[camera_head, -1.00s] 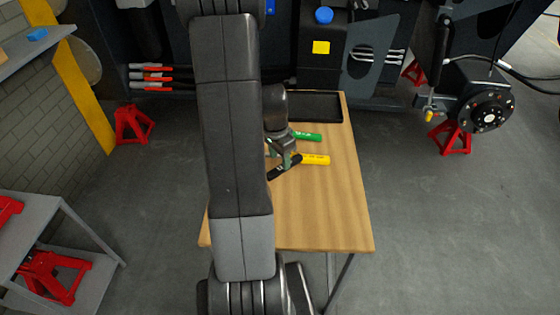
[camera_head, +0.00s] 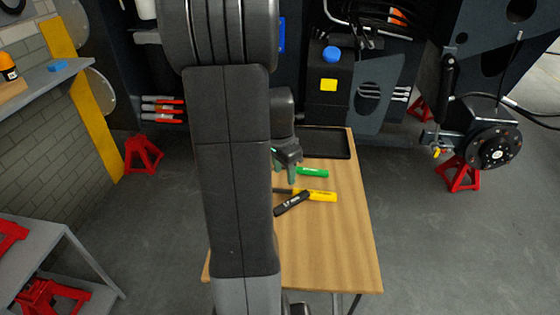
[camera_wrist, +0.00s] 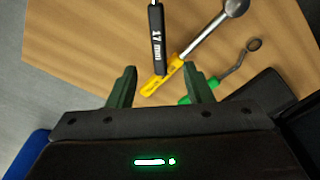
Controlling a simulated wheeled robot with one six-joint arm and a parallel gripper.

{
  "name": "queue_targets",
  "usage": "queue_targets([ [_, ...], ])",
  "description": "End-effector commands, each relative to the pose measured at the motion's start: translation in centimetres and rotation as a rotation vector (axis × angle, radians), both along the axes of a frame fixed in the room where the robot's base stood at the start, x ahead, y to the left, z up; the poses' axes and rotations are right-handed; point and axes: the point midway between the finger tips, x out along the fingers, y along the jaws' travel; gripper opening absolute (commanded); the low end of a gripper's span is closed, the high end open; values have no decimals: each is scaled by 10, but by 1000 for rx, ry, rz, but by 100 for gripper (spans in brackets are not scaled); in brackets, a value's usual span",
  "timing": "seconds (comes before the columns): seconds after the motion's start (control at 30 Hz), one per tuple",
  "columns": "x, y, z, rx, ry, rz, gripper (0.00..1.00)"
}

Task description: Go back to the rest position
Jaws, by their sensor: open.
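My gripper (camera_head: 287,160) is open and empty above the wooden table (camera_head: 335,245); my own arm partly hides it in the head view. In the wrist view its two fingers (camera_wrist: 160,70) stand apart. A black-handled tool marked 17 mm (camera_head: 291,204) lies on the table, its handle also in the wrist view (camera_wrist: 157,40). A yellow-handled tool (camera_head: 315,196) and a green-handled tool (camera_head: 313,173) lie beside it. The wrist view shows the yellow handle (camera_wrist: 162,77) and part of the green one (camera_wrist: 187,99).
A black tray (camera_head: 325,143) sits at the table's far end. The dark chassis with a blue-capped box (camera_head: 328,85) stands behind. A grey shelf rack (camera_head: 50,250) is at lower left, and red stands (camera_head: 142,154) are on the floor. The table's near part is clear.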

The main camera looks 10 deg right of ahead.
Motion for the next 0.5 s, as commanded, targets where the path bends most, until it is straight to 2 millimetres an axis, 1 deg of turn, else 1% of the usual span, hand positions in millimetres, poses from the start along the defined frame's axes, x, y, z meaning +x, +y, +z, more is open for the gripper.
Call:
queue_targets([
  [0.17, 0, -1, -14, 0, 4, 0, 46],
  [0.5, 2, -7, -71, 0, 6, -2, 46],
])
